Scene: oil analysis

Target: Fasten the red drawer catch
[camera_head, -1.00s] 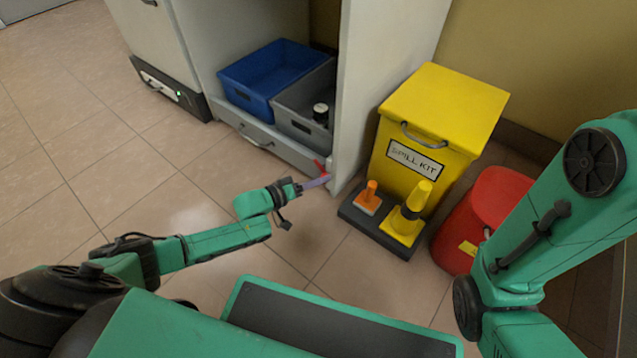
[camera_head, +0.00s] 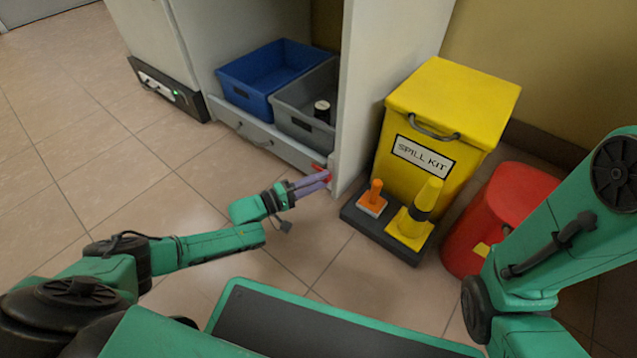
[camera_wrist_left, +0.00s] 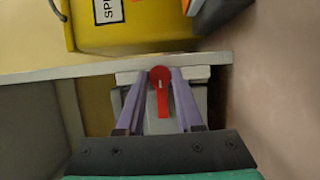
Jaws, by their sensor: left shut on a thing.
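The red drawer catch (camera_head: 318,167) is at the right end of the low drawer front (camera_head: 243,125), beside the cabinet's side panel. In the left wrist view, the catch (camera_wrist_left: 159,77) shows a round red head with a lever pointing toward my gripper. My left gripper (camera_head: 325,180) has its purple fingers at the catch. In the wrist view, the left gripper (camera_wrist_left: 158,84) has one finger on each side of the catch, shut on it. The fingers partly hide the catch in the head view. My right gripper is out of view.
A blue bin (camera_head: 262,78) and a grey bin (camera_head: 290,110) sit above the drawer front. The yellow spill kit box (camera_head: 445,105), a dark tray (camera_head: 366,224) with orange and yellow items, and a red container (camera_head: 505,205) stand to the right. Floor in front is clear.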

